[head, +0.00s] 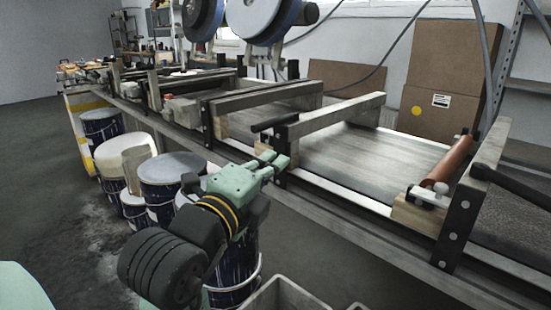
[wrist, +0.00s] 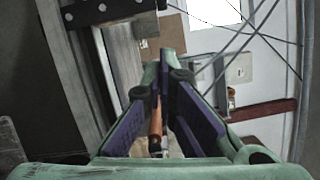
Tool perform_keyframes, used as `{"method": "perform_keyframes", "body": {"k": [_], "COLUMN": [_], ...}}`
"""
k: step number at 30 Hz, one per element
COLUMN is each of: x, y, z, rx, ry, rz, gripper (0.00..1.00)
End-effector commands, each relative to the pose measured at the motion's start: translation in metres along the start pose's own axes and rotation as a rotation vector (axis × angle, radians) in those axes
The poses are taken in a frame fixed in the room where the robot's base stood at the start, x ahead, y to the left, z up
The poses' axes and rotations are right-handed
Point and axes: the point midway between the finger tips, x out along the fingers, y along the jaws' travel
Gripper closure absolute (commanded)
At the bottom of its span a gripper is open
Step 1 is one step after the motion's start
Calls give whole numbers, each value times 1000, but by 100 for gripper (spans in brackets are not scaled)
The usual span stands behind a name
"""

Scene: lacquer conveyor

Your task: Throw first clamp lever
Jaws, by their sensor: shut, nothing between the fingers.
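My gripper (head: 283,161) is in the middle of the head view, at the near side rail of the conveyor (head: 350,158). Its green fingers are shut and empty; their purple inner pads show in the wrist view (wrist: 168,62). A black bar-shaped handle (head: 275,122), possibly a clamp lever, lies at the near end of a wooden crossbeam (head: 335,115), just above the fingertips in the picture. A second black handle (head: 512,188) is on the right frame. I cannot tell which is the first clamp lever, nor whether my fingertips touch the frame.
An orange-brown roller (head: 447,160) lies at the right; a white-and-grey fitting (head: 430,194) sits by it on a wooden block. Paint buckets (head: 172,170) stand on the floor at left. A pale bin (head: 290,296) is below my arm. Cardboard boxes (head: 437,60) stand behind.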

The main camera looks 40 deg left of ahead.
Motion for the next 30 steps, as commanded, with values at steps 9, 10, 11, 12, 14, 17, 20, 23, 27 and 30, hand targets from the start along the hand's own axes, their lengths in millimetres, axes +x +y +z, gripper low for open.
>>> {"method": "perform_keyframes", "body": {"k": [9,10,11,12,14,17,20,23,27,30], "x": [70,76,81,80,82,85,86,87,87,86], "y": [-2,-2,-2,-2,-2,-1,-1,0,0,0], "z": [-1,-1,-1,10,19,30,36,38,38,38], "rx": [-5,-4,-3,-5,-4,-3,-3,-2,-1,-2], "ry": [5,5,4,-3,-2,-1,0,1,1,1], "rz": [2,1,2,3,2,3,1,1,1,1], "gripper": [100,100,100,100,100,100,100,100,100,100]}}
